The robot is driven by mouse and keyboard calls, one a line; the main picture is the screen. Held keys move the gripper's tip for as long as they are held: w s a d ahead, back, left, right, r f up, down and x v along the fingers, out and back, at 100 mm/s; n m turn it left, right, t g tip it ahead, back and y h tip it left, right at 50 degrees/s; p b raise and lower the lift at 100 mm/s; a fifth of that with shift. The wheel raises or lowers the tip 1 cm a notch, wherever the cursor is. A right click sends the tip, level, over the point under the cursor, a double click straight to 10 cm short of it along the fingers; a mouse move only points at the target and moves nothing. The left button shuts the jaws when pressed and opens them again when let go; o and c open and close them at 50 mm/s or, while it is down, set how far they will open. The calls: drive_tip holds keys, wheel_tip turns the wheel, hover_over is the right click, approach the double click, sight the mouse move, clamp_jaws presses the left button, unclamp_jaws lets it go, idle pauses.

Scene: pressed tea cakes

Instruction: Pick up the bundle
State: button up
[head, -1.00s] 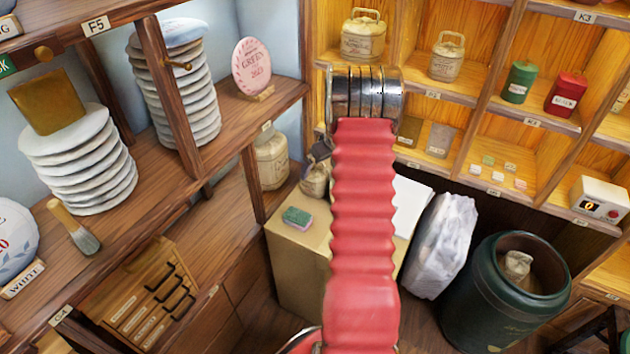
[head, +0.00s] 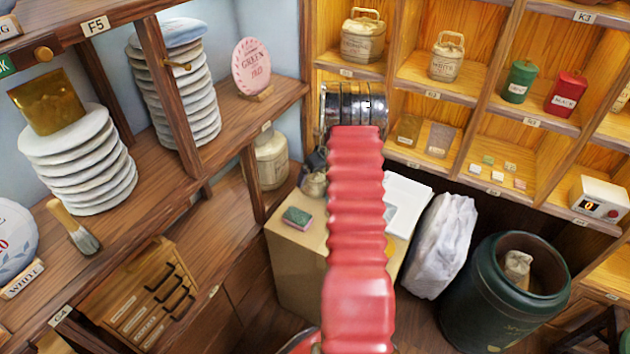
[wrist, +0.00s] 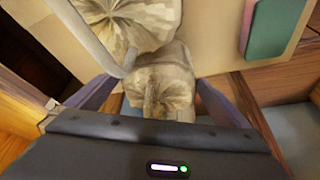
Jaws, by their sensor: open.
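A pale, crinkled wrapped bundle (head: 314,183) stands on the tan box-like counter, just left of my red arm in the head view. In the wrist view, the pale wrapping shows as a larger pleated part (wrist: 130,22) at the top and a smaller gathered part (wrist: 160,85) below it. I cannot tell whether these are one thing or two. My gripper (wrist: 155,98) is open, its grey fingers on either side of the smaller part. Contact cannot be made out. In the head view, my gripper is mostly hidden behind the arm.
A green and pink block (head: 297,216) lies on the counter (head: 290,252) near the bundle. White sheets (head: 408,200) lie to the right. A white wrapped sack (head: 440,245) and a dark green bin (head: 490,315) stand further right. A wooden shelf post (head: 252,185) rises at left.

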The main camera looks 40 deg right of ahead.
drive_tip(key=shift+x, duration=1.05)
drive_tip(key=shift+c, duration=0.5)
drive_tip(key=shift+d+r, duration=0.1)
drive_tip(key=c, duration=1.3)
drive_tip(key=shift+c, duration=0.2)
wheel_tip(320, 180, up, 18)
